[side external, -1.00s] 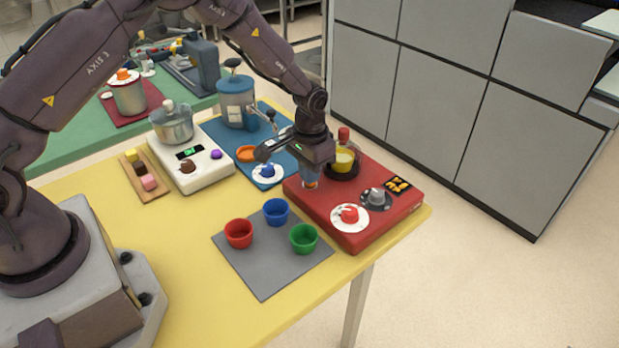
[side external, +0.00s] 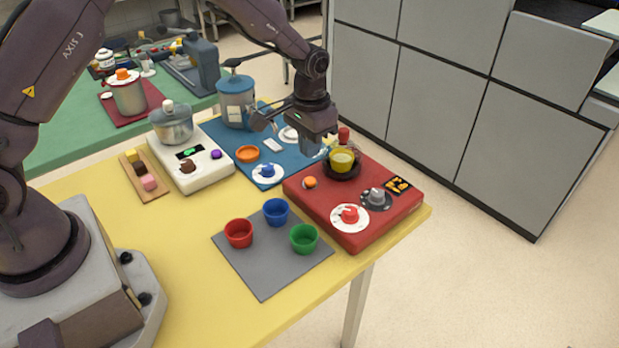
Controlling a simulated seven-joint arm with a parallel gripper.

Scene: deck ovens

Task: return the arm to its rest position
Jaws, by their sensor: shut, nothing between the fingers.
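My gripper (side external: 326,148) is shut and empty. It points down and hangs above the back left part of the red stove unit (side external: 350,240), beside the yellow pot (side external: 342,160). I cannot tell the exact gap between the fingertips and the unit. The fingertips are small and partly blurred against the background. An orange knob (side external: 310,183) shows uncovered on the red unit, below and left of the gripper.
The red unit also carries a red knob (side external: 350,214) and a grey knob (side external: 376,196). Red (side external: 238,233), blue (side external: 276,211) and green (side external: 303,238) cups stand on a grey mat (side external: 262,280). A blue canister (side external: 236,100) and white scale (side external: 200,172) stand left of the gripper.

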